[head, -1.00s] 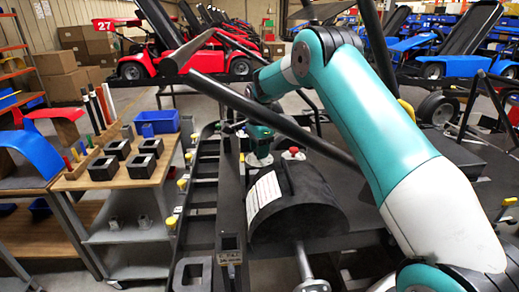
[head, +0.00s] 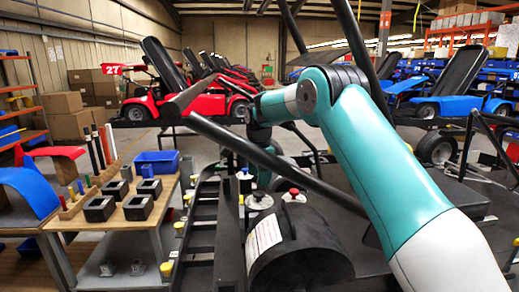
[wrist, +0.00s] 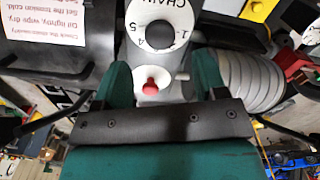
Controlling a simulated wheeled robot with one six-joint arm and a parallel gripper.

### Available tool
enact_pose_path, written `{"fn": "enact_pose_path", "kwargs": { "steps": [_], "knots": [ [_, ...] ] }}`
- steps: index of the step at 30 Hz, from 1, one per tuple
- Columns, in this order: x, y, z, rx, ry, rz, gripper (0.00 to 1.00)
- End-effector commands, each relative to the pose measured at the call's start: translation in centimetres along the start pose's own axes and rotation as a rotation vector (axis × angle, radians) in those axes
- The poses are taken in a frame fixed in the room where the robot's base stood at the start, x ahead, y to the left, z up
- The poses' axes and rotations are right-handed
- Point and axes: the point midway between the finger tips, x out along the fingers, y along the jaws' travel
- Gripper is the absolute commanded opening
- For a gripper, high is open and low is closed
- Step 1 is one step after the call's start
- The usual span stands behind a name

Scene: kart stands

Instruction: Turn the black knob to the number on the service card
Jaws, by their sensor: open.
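The black knob (wrist: 159,35) sits on a round white dial (wrist: 140,15) in the wrist view. The dial bears the upside-down word CHAIN and several numbers, with 1, 4 and 5 readable. My gripper (wrist: 160,78) is open and empty, its teal fingers short of the knob in the picture. In the head view my gripper (head: 264,180) is over the white dial (head: 260,202). A white card with red print (wrist: 45,20) lies on the black housing; its upside-down text mentions oil and tension, and I see no number. It also shows in the head view (head: 264,237).
A red button (wrist: 150,88) on a white plate shows between my fingers; it stands right of the dial in the head view (head: 294,192). A ribbed grey cylinder (wrist: 248,80) is at right in the wrist view. A black bar (head: 270,160) crosses near my arm.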

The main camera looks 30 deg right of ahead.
Motion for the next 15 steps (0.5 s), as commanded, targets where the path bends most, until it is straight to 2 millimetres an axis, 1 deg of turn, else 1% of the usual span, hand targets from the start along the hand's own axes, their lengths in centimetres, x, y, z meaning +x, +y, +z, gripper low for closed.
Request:
{"fn": "enact_pose_path", "kwargs": {
  "steps": [3,9,12,15],
  "knots": [
    [-3.0,-0.1,0.0,0.000,0.000,-0.006,0.65],
    [-7.9,-0.1,-0.1,0.001,0.000,-0.005,0.65],
    [-9.7,-0.1,-0.1,0.001,0.000,-0.004,0.65],
    [-10.8,-0.1,-0.1,0.001,0.000,-0.002,0.65]
  ]
}}
